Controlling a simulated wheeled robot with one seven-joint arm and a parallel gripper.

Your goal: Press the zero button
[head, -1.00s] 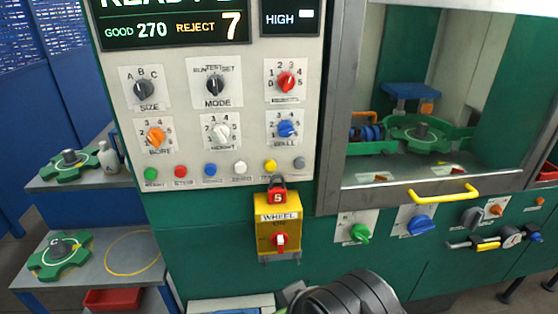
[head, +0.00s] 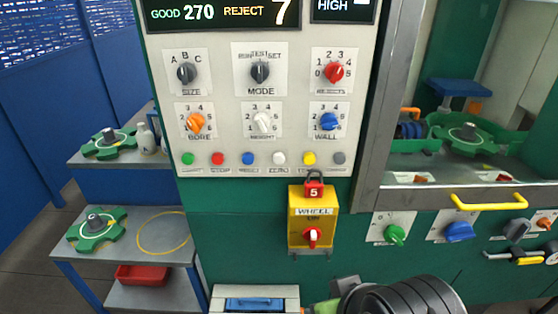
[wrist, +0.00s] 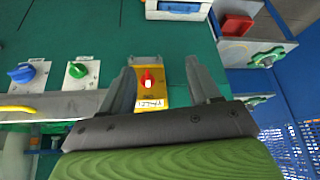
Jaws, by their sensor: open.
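The zero button (head: 280,158) is a small white round button in the row along the bottom of the light control panel, with a blurred label under it that looks like ZERO. A blue button (head: 248,158) is on its left and a yellow button (head: 309,158) on its right. My gripper (wrist: 160,78) is open and empty in the wrist view, its two fingers apart on either side of the yellow wheel switch box behind. The zero button is not seen in the wrist view. In the head view my dark arm shows at the bottom, below the panel and apart from the button.
The yellow wheel switch box (head: 313,225) with a red knob and a red lock (head: 314,188) juts out below the button row. Rotary knobs, such as the white one (head: 263,122), sit above the buttons. A yellow handle (head: 489,202) is at right; shelves (head: 150,287) stand at left.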

